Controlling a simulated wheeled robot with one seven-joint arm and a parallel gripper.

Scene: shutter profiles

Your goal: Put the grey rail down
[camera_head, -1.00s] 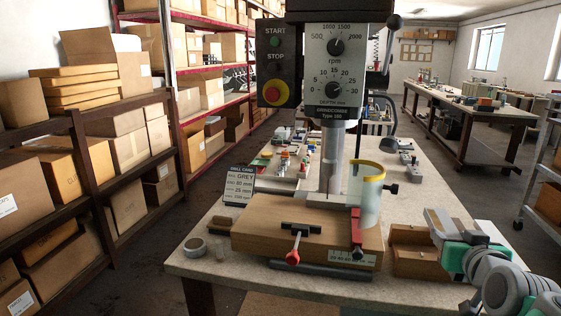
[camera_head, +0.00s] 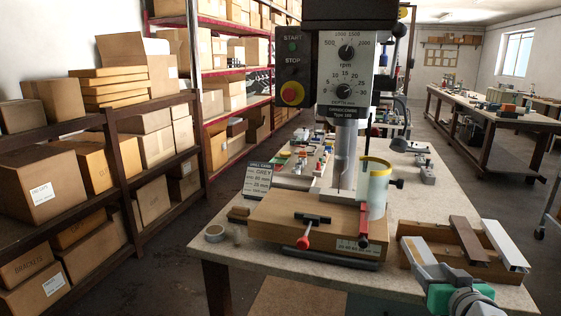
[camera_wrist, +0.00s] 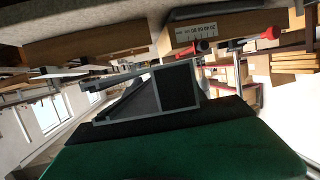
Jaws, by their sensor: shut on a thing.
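My gripper (camera_head: 440,290) is at the bottom right of the head view, beside the near side of the wooden holder (camera_head: 405,262). It is shut on the grey rail (camera_wrist: 177,88), whose open-channelled end faces the wrist camera. In the head view a light grey piece at the gripper, apparently the same rail (camera_head: 424,260), slants up to the left in front of the holder. I cannot tell whether it touches anything below. A brown rail (camera_head: 468,240) and a white rail (camera_head: 506,246) lie across the holder to the right.
The drill press (camera_head: 345,75) stands over a wooden block (camera_head: 290,222) with red-handled clamps, left of the holder. Shelves with boxes fill the left.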

